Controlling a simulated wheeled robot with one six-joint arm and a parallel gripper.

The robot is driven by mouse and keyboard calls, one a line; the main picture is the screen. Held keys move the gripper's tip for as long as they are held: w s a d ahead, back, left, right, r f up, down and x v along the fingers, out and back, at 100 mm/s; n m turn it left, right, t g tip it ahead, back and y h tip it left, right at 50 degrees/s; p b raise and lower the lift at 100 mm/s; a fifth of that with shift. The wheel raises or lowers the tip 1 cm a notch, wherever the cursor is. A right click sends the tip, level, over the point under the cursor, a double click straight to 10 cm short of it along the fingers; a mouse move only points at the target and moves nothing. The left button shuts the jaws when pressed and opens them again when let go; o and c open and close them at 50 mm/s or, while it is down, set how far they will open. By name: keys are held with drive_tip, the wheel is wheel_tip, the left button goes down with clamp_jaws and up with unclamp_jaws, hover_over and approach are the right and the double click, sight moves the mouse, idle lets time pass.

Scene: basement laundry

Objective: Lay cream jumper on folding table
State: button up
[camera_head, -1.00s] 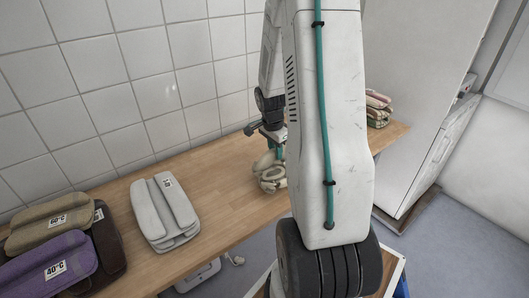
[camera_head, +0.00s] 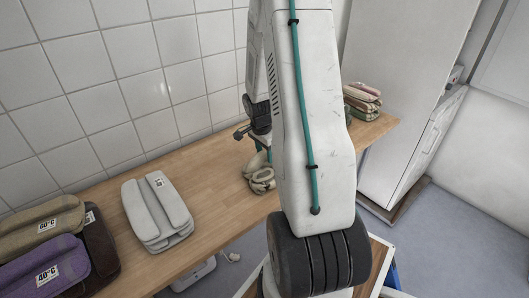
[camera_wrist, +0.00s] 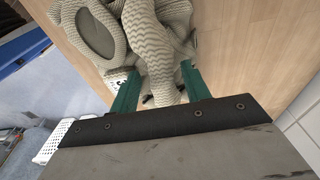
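The cream jumper (camera_head: 260,178), a bulky knitted bundle, is at the folding table (camera_head: 205,172), near its front edge. I cannot tell whether it rests on the wood or hangs just above. My gripper (camera_head: 262,154) is directly over it, pointing down, partly hidden by my arm. A white tag shows beside the left finger.
Left on the table are a folded white item (camera_head: 157,212), a tan bundle (camera_head: 40,228), a purple bundle (camera_head: 45,272) and a dark brown one (camera_head: 102,245). A folded stack (camera_head: 362,100) sits at the right end. The tiled wall (camera_head: 120,80) runs behind. Bare wood lies between.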

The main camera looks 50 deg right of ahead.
wheel_tip(320, 180, up, 12)
drive_tip(key=a, duration=0.2)
drive_tip(key=s+a+r+n+t, duration=0.1)
drive_tip(key=a+r+n, duration=0.3)
drive_tip(key=a+r, duration=0.3)
drive_tip(key=s+a+r+n, duration=0.1)
drive_tip(key=a+r+n, duration=0.3)
drive_tip(key=a, duration=0.5)
drive_tip(key=s+a+r+n, duration=0.2)
drive_tip(key=s+a+n, duration=0.4)
drive_tip(key=s+a, duration=0.1)
drive_tip(key=s+a+r+n+y, duration=0.1)
drive_tip(key=s+a+r+n, duration=0.2)
drive_tip(key=s+a+n, duration=0.3)
drive_tip(key=s+a, duration=0.1)
drive_tip(key=a, duration=0.2)
drive_tip(key=shift+s+r+n+t, duration=0.2)
drive_tip(key=shift+s+n+t, duration=0.1)
